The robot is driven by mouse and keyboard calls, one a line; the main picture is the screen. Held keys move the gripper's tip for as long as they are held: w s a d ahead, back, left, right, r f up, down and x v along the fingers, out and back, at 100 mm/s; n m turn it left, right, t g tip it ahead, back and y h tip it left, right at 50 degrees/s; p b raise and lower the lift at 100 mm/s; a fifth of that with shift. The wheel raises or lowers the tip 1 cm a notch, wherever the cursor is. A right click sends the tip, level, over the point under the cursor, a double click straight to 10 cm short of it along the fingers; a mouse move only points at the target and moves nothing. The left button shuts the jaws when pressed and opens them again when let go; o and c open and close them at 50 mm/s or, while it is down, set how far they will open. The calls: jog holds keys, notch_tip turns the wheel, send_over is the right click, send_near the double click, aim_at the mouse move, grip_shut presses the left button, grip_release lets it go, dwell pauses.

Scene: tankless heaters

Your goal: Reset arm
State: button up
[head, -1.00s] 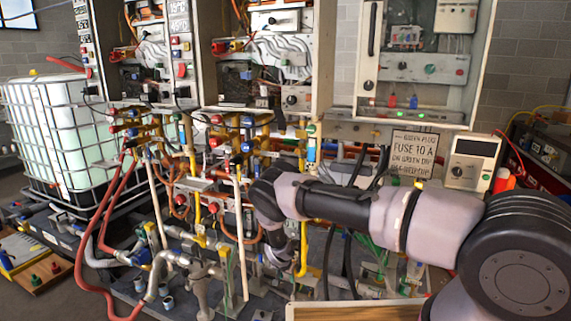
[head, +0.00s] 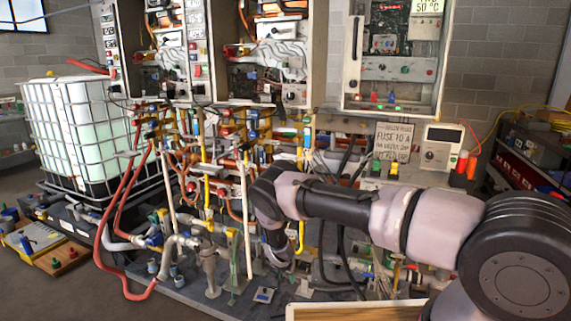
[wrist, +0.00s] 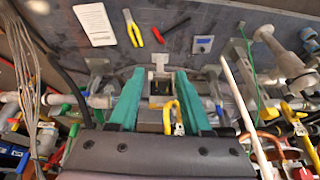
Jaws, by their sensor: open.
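My arm (head: 340,206) reaches across the head view from the lower right, bent at the elbow, with its end pointing down in front of the pipework. My gripper's fingers cannot be made out in the head view. In the wrist view, my gripper (wrist: 158,82) is open, its two teal fingers spread apart. Nothing is held between them. A small grey metal fitting (wrist: 160,75) and a yellow hooked pipe (wrist: 175,112) show beyond and between the fingers; I cannot tell how near they are.
Heater cabinets (head: 396,55) stand behind dense pipes and valves. A caged white tank (head: 85,125) is at left, with a red hose (head: 108,235) in front. Pliers (wrist: 132,28), a red-handled tool (wrist: 176,26) and a white card (wrist: 95,24) lie on the grey base.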

jog(key=w+d+r+m+y, duration=0.1)
jog(key=w+r, duration=0.3)
jog(key=r, duration=0.8)
jog(key=w+d+r+m, duration=0.1)
jog(key=w+r, duration=0.2)
jog(key=r, duration=0.9)
jog(key=s+d+r+y, duration=0.1)
jog(key=d+r, duration=0.2)
jog(key=r, duration=0.6)
jog(key=s+d+r, duration=0.2)
jog(key=d+r, duration=0.1)
jog(key=r, duration=0.7)
jog(key=s+d+r+y, duration=0.1)
jog(key=d+r, duration=0.2)
jog(key=r, duration=0.6)
jog(key=s+d+r+n+t+y, duration=0.1)
jog(key=s+d+r, duration=0.3)
jog(key=s+r, duration=0.45)
jog(key=s+d+r, duration=0.5)
jog(key=s+r, duration=0.3)
jog(key=r, duration=0.2)
jog(key=s+d+r+t, duration=0.1)
jog(key=s+d, duration=0.1)
jog(key=s, duration=0.8)
jog(key=s+d+r+n+t, duration=0.1)
jog(key=s+d+r, duration=0.1)
jog(key=s, duration=0.8)
jog(key=shift+s+d+r+h, duration=0.25)
jog(key=shift+s+h, duration=0.05)
jog(key=shift+h, duration=0.1)
